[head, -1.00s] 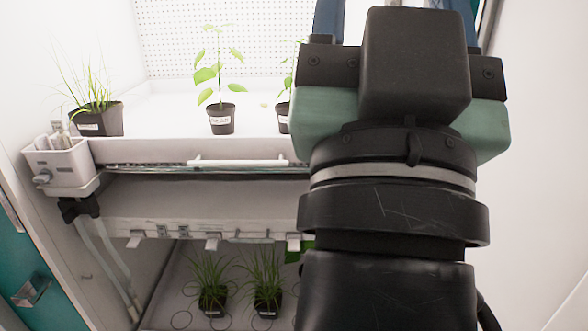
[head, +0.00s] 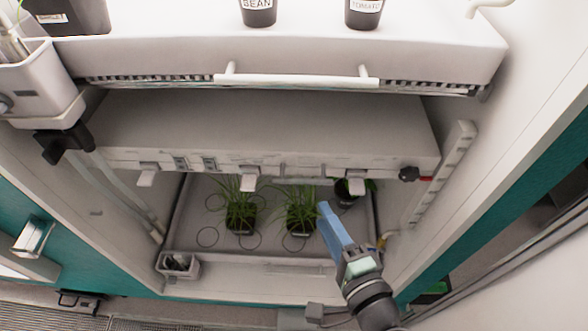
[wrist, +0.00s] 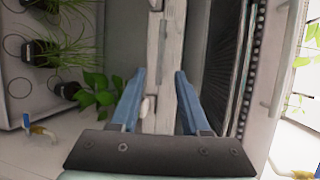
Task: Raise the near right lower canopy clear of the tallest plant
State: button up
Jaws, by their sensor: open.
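The lower canopy (head: 265,130) is a wide white panel under the upper shelf, with several pale tabs along its front edge. A black knob (head: 408,174) sits at its right end. Below stand two grassy pots (head: 240,215) (head: 301,217) and a leafy plant (head: 349,190), partly hidden by the canopy edge and my gripper. My gripper (head: 325,208) is open, in front of the right half of the canopy and lower than its edge. In the wrist view, my open blue fingers (wrist: 160,74) flank the canopy's front edge (wrist: 165,60); I cannot tell if they touch it.
The upper shelf (head: 430,50) holds labelled bean (head: 258,12) and tomato (head: 364,13) pots and has a white handle bar (head: 297,80). White side walls stand close on both sides. A notched strip (head: 441,172) is on the right wall. A small box (head: 178,265) sits at the tray's front left.

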aim_at(305, 183)
jog(key=x, duration=1.1)
jog(key=shift+w+a+p, duration=0.15)
jog(key=shift+w+p, duration=0.15)
jog(key=shift+p, duration=0.05)
grip_shut()
dwell(0.8)
